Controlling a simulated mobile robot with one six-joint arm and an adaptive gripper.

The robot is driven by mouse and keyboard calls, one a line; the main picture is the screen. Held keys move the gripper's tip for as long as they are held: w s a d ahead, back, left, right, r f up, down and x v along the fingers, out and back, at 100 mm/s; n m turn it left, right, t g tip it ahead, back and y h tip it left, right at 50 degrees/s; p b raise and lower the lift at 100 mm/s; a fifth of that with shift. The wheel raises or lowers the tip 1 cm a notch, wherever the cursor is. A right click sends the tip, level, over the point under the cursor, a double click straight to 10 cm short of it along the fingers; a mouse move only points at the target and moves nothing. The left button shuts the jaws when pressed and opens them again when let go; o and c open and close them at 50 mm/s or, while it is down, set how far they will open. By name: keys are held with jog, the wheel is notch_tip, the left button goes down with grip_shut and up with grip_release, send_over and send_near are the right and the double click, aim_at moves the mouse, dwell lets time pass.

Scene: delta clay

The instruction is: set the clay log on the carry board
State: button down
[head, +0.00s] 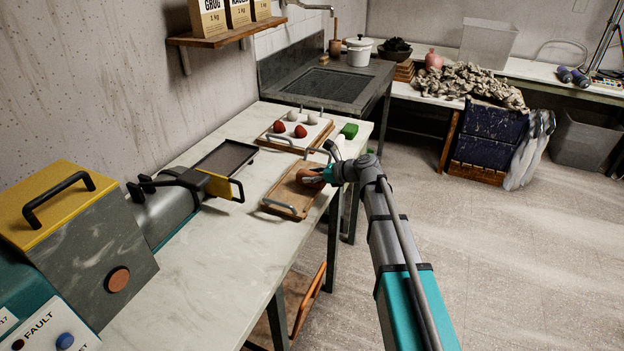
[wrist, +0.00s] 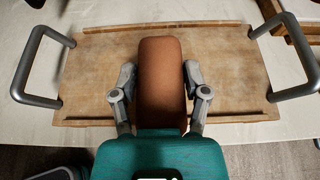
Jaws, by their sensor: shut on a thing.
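The clay log (wrist: 162,70) is a rounded reddish-brown block. My gripper (wrist: 160,80) is shut on it, with one finger against each side. The carry board (wrist: 100,65) is a wooden board with a metal handle at each end, and it lies beneath the log. In the head view the log (head: 309,176) is over the right part of the carry board (head: 284,194), low and close to its surface. I cannot tell if it touches the board. My gripper (head: 321,174) hides part of the log and of the board's right edge.
A dark tray (head: 225,159) and a machine (head: 95,225) with a yellow part stand to the left. The worktop (head: 200,262) is clear at the front.

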jog(key=shift+f, duration=0.15)
jog(key=shift+c, duration=0.4)
grip_release()
jog(key=shift+r, duration=0.25)
jog(key=p+v, duration=0.4)
jog(key=v, duration=0.8)
jog(key=shift+p, duration=0.3)
jog(key=shift+f, duration=0.15)
